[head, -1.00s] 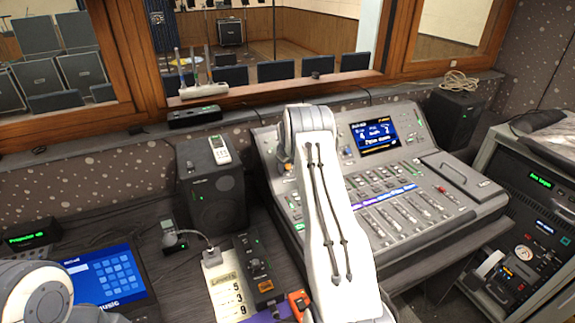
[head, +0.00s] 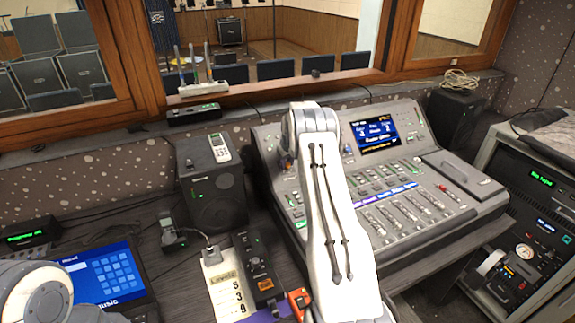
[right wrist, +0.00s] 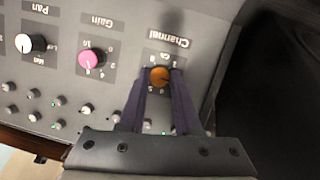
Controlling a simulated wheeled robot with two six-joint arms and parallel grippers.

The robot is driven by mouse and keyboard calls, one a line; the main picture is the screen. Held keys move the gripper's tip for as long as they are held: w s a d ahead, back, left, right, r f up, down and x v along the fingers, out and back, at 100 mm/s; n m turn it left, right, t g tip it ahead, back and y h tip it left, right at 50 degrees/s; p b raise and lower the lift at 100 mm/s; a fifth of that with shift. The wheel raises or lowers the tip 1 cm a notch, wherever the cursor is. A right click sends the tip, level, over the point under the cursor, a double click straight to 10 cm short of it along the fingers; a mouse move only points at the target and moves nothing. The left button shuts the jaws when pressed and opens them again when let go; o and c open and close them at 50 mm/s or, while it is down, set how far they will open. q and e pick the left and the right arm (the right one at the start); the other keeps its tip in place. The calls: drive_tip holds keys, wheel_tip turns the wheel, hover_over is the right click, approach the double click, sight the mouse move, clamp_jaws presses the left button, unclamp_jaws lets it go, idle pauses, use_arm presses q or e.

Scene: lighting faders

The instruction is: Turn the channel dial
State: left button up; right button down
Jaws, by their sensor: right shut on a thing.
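The channel dial (right wrist: 159,76) is a small orange knob under the printed word "Channel" in the right wrist view, with numbers around it. My right gripper (right wrist: 157,88) has its two dark fingers on either side of the dial and is shut on it. The dial's exact pointer direction is too small to read. In the head view my white right arm reaches over the mixing console (head: 425,215), and covers most of the dial area at the console's left edge. My left gripper is out of view; only part of my left arm shows at the lower left.
A pink gain knob (right wrist: 90,61) and a white pan knob (right wrist: 32,43) sit in line with the dial. The console has a lit screen (head: 377,133) and several faders. A black speaker (head: 214,200) stands left of my right arm.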

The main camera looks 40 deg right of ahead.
drive_tip(key=m, duration=0.2)
drive_tip(key=m+y, duration=0.1)
drive_tip(key=m, duration=0.1)
drive_tip(key=m+y+b, duration=0.1)
drive_tip(key=shift+d+m, duration=0.25)
drive_tip(key=shift+m, duration=0.15)
drive_tip(key=m, duration=0.2)
drive_tip(key=m+t+y+b, duration=0.1)
drive_tip(key=m, duration=0.2)
drive_tip(key=shift+s+d+m+t, duration=0.1)
drive_tip(key=shift+m+t, duration=0.2)
drive_tip(key=c, duration=0.6)
unclamp_jaws()
drive_tip(key=b+v, duration=0.3)
drive_tip(key=v, duration=0.7)
drive_tip(key=shift+s+d+r, duration=0.15)
drive_tip(key=shift+d+r, duration=0.05)
